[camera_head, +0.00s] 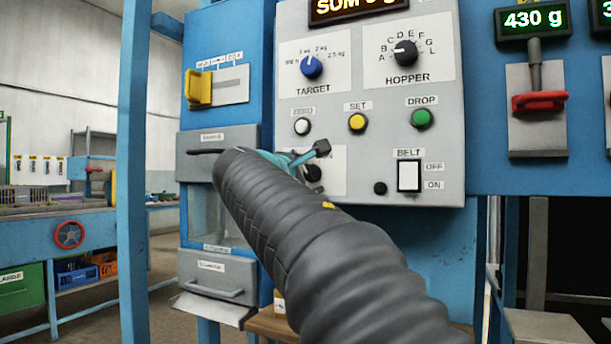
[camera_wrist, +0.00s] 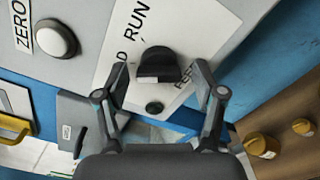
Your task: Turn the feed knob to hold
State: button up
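The feed knob (camera_wrist: 158,66) is a black knob on a white label plate in the wrist view. "RUN" is printed above it, a "D" shows to its left, and other lettering at its lower right is partly covered by a finger. My gripper (camera_wrist: 161,82) is open, with one finger on each side of the knob and gaps visible between. I cannot tell which mark the knob points at. In the head view my gripper (camera_head: 303,157) is at the lower left of the grey panel (camera_head: 350,120), and the knob (camera_head: 313,172) is partly hidden behind it.
A white ZERO button (camera_wrist: 57,38) is left of the knob in the wrist view. A small dark round part (camera_wrist: 154,107) sits just below the knob. In the head view, the BELT switch (camera_head: 409,175) is to the right, and a drawer handle (camera_head: 207,151) is to the left.

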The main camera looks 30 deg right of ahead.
jog(key=v, duration=1.2)
jog(key=shift+s, duration=0.1)
dwell(0.4)
jog(key=s+a+f+m+g+y, duration=0.1)
jog(key=a+f+m+y, duration=0.25)
jog(key=f, duration=0.95)
jog(key=a+f+m+g+y, duration=0.2)
jog(key=f+y, duration=0.3)
jog(key=f, duration=0.8)
jog(key=s+a+f+m+g+y, duration=0.1)
jog(key=s+f+m+y, duration=0.4)
jog(key=s+f, duration=1.4)
jog(key=s+m+g, duration=0.1)
jog(key=m, duration=0.2)
jog(key=shift+a+f+y, duration=0.2)
jog(key=shift+a+y, duration=0.15)
